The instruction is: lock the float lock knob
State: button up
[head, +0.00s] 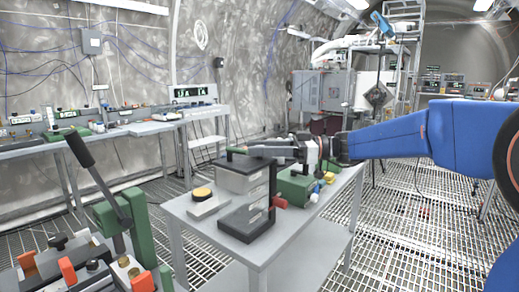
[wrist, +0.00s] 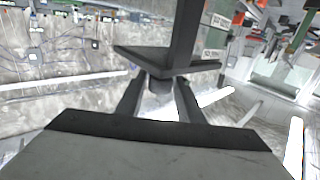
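A dark apparatus (head: 246,200) with a grey block and a black base stands on the small grey table. My gripper (head: 250,151) reaches in from the right at the top of this apparatus. In the wrist view my gripper (wrist: 160,88) has its two dark fingers apart. A short dark round knob (wrist: 160,85), which looks like the float lock knob, shows between the fingertips, against a dark plate (wrist: 165,62) with an upright post. A narrow gap seems to show on each side of it. In the head view the knob cannot be made out behind the gripper.
A yellow-topped button box (head: 203,202) stands left of the apparatus on the table (head: 285,240). A green box (head: 294,187) and small coloured parts are at its right, below my arm. A green lever machine (head: 110,215) is at front left.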

jog(key=shift+c, duration=0.7)
jog(key=c, duration=0.6)
jog(key=shift+c, duration=0.2)
jog(key=shift+m+t, duration=0.3)
jog(key=shift+t, duration=0.2)
jog(key=m+t+h, duration=0.1)
jog(key=m+t, duration=0.1)
jog(key=t, duration=0.2)
jog(key=m+t+h, duration=0.1)
jog(key=m+t, duration=0.2)
jog(key=shift+s+t, duration=0.15)
jog(key=shift+t, duration=0.25)
jog(key=shift+m+t+h, duration=1.6)
jog(key=shift+m+t, duration=0.3)
jog(key=shift+t, duration=0.3)
jog(key=shift+w+m+t+h, duration=0.2)
jog(key=shift+m+t+h, duration=0.55)
jog(key=shift+h, duration=0.25)
jog(key=o, duration=0.8)
